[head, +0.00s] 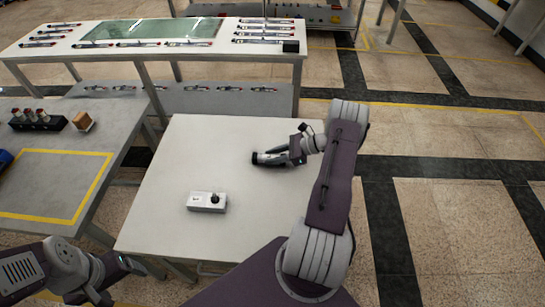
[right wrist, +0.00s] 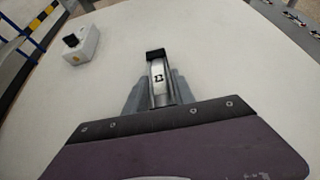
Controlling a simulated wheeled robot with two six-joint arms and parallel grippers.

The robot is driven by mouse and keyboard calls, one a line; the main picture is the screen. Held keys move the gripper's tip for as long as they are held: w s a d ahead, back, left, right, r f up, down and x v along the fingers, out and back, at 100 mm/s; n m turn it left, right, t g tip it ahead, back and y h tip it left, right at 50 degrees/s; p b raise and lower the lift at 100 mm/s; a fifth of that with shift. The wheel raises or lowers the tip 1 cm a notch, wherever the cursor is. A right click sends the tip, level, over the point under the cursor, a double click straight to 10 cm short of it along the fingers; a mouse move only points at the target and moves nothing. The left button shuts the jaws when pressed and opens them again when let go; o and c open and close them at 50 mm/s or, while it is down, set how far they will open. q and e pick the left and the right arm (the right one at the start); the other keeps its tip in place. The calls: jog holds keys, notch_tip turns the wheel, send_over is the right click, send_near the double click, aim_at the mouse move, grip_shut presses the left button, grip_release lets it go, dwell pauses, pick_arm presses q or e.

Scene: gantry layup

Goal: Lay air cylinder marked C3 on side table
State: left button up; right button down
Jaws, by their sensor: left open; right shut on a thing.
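My right gripper (head: 283,156) is over the far right part of the white side table (head: 225,150) and is shut on an air cylinder (right wrist: 159,76). The cylinder has a silver body and a black end cap; in the head view the cap (head: 255,158) points left. A small dark mark shows on its body in the right wrist view, but I cannot read it as C3. The cylinder is low and close to the tabletop; I cannot tell whether it touches. My left gripper (head: 117,279) is open and empty at the lower left, off the table's front left corner.
A small white box with a black knob (head: 207,202) stands on the side table, left of and nearer than the cylinder. A long white table (head: 130,45) with several cylinders stands behind. A grey table (head: 35,150) at left holds a dark rack and a brown block. Most of the side table is clear.

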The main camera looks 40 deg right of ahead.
jog(key=shift+f, duration=0.15)
jog(key=c, duration=1.1)
grip_release()
jog(key=shift+o, duration=0.2)
jog(key=shift+s+d+r, duration=0.15)
jog(key=shift+r, duration=0.2)
jog(key=v, duration=1.1)
jog(key=shift+s+d+r, duration=0.1)
jog(key=shift+s+d, duration=0.1)
jog(key=shift+s, duration=0.05)
jog(key=shift+a, duration=0.1)
